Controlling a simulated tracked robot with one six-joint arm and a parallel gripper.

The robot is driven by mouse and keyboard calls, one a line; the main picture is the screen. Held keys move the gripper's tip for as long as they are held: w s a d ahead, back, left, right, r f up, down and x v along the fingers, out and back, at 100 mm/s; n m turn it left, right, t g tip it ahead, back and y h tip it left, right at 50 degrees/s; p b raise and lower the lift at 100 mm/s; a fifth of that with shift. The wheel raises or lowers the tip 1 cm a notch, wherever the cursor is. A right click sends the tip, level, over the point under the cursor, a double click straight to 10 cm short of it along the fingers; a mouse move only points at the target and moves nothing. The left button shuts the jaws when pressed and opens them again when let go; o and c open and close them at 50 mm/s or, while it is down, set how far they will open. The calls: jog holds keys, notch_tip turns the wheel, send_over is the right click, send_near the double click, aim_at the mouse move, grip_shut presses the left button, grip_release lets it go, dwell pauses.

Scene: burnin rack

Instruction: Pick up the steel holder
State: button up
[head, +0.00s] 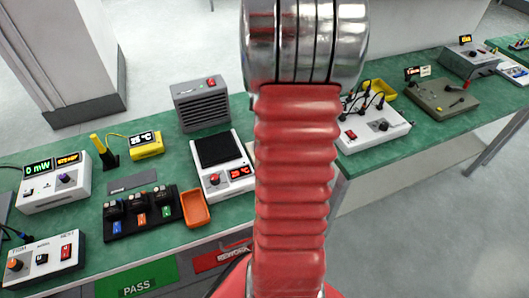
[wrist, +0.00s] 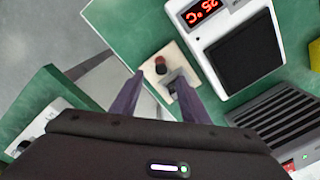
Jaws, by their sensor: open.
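In the wrist view my gripper (wrist: 160,80) is open, its two purple fingers pointing at a small cream plate (wrist: 152,70) on the green bench. On the plate stand a small reddish-brown round piece (wrist: 160,62) and a small grey block (wrist: 174,82) with a dark top. The grey block may be the steel holder; I cannot tell for sure. It lies close to the right fingertip, and I cannot tell whether they touch. In the head view my own arm hides the gripper and most of this spot.
A white hot plate (head: 222,167) reading 25 °C stands beside the cream plate. A grey vented box (head: 201,104) stands behind it. An orange tray (head: 195,209) and a black rack (head: 142,211) are to the left. A gap separates this bench from the right one.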

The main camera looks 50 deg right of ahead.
jog(key=shift+f, duration=1.5)
jog(key=shift+w+a+f, duration=0.1)
jog(key=shift+a+f, duration=0.05)
jog(key=shift+f, duration=1.15)
jog(key=shift+w+a+f, duration=0.1)
jog(key=shift+f, duration=1.2)
jog(key=shift+c, duration=0.5)
grip_shut()
